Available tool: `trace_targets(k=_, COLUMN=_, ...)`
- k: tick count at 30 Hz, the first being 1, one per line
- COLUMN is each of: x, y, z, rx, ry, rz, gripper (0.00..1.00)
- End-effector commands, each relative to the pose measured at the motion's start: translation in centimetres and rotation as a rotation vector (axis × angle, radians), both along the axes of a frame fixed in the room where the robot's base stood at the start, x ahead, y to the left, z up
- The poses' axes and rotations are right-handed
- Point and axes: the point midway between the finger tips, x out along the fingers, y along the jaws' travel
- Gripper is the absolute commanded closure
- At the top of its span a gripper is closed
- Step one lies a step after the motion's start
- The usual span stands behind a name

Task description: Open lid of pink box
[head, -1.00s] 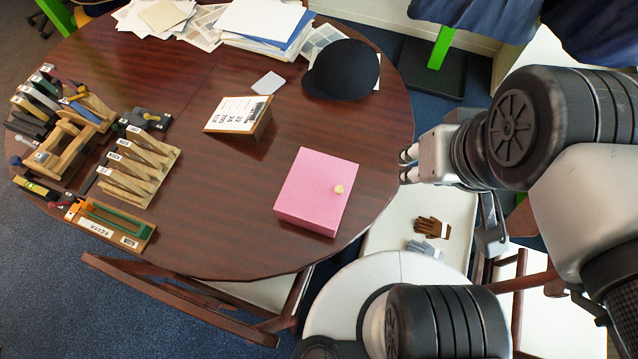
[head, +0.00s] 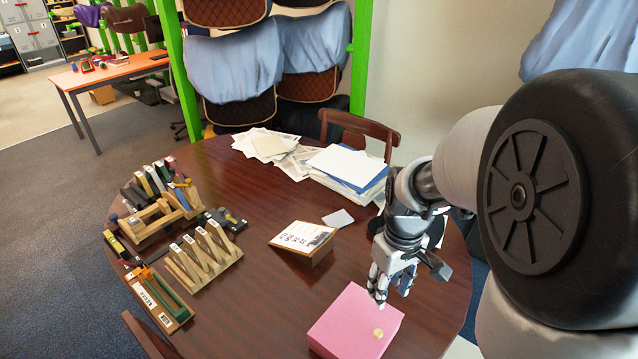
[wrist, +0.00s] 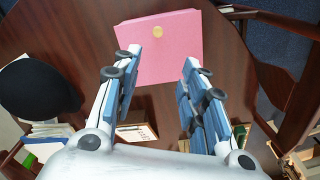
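The pink box (head: 350,325) sits shut near the right front edge of the round table, with a small pale yellow knob (head: 378,333) on its lid. It also shows at the top of the wrist view (wrist: 150,62), with the knob (wrist: 158,31) near its far edge. My gripper (head: 391,300) is above the table, pointing down close to the box's back edge in the head view. In the wrist view its fingers (wrist: 160,75) are spread apart with nothing between them. I cannot tell the exact height above the lid.
A slanted sign block (head: 305,241) stands behind the box. Papers (head: 347,166) lie at the back of the table (head: 262,300). Wooden tool racks (head: 203,255) fill the left side. The dark cap (wrist: 38,90) is beside my gripper.

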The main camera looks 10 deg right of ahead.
Motion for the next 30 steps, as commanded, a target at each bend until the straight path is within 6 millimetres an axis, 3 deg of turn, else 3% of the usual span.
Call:
trace_targets(k=11, x=0.4, y=-0.8, z=-5.0, rx=0.009, ry=0.031, rz=0.019, gripper=0.61)
trace_targets(k=24, x=0.4, y=-0.8, z=-14.6, rx=0.008, ry=0.031, rz=0.018, gripper=0.61)
trace_targets(k=30, x=0.5, y=-0.8, z=-17.8, rx=0.008, ry=0.029, rz=0.018, gripper=0.61)
